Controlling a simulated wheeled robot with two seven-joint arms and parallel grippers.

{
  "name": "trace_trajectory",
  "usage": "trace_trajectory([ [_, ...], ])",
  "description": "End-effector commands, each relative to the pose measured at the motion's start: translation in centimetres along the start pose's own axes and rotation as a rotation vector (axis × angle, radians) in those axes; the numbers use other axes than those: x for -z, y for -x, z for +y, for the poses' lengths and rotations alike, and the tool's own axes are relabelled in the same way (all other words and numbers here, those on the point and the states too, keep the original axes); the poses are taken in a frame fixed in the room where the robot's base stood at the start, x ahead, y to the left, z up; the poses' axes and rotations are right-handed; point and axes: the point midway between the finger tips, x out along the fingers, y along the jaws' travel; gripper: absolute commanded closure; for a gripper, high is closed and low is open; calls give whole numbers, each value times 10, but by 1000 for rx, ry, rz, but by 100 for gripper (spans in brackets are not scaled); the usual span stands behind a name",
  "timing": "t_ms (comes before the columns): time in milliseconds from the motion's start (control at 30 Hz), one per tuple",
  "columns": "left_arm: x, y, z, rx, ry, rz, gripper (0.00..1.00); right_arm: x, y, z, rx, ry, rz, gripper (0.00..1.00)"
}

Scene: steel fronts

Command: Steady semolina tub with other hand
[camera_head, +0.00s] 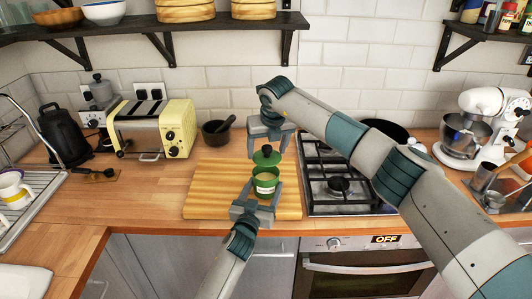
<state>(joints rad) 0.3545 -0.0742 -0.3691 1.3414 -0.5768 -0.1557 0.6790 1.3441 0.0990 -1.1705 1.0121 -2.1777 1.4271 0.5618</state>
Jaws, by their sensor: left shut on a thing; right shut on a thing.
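The green semolina tub (265,184) stands upright on the wooden board, with a pale label on its front. My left gripper (265,188) comes from the front and is shut around the tub's sides. A green lid (267,158) with a knob is just above and slightly behind the tub's rim, and the tub's opening shows below it. My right gripper (268,146) reaches in from above, shut on the lid by its knob. What is inside the tub is too small to tell.
The wooden board (208,190) has free room left of the tub. A gas hob (340,187) lies close on the right, under my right arm. A dark mortar (216,133) and a yellow toaster (153,128) stand behind left. A shelf (225,22) hangs above.

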Motion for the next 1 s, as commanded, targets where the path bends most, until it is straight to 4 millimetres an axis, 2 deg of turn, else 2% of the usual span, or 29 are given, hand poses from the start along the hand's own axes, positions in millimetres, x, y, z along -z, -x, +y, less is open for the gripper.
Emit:
trace_trajectory([
  [33, -10, 2, -1, 3, 3, -17, 65, -3, 0, -2, 1, -1, -1, 59],
  [1000, -10, 2, -1, 4, 3, -17, 65, -60, 8, -29, 0, -2, -1, 59],
])
